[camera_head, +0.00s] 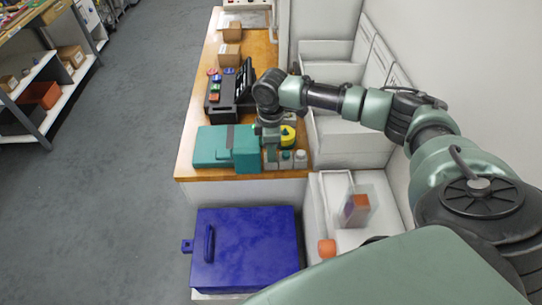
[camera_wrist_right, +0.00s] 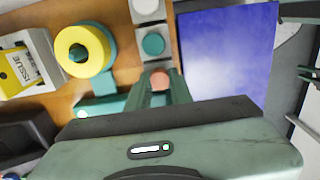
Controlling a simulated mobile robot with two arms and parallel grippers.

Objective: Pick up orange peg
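The orange peg (camera_wrist_right: 160,79) shows in the right wrist view as a round orange top, in line with a teal-topped peg (camera_wrist_right: 152,43) and a white-topped one (camera_wrist_right: 147,8) on grey blocks. My right gripper (camera_wrist_right: 161,88) has its fingers on either side of the orange peg. Whether they touch it cannot be told. In the head view my right gripper (camera_head: 270,142) points down at the counter's near end, beside the teal case, and hides the orange peg. My left gripper is not in view.
A teal case (camera_head: 213,147) and a yellow roll (camera_head: 288,136) stand close to the gripper. A black tray (camera_head: 221,104) and cardboard boxes (camera_head: 231,55) lie further along the wooden counter (camera_head: 199,112). A blue lidded box (camera_head: 250,248) stands in front.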

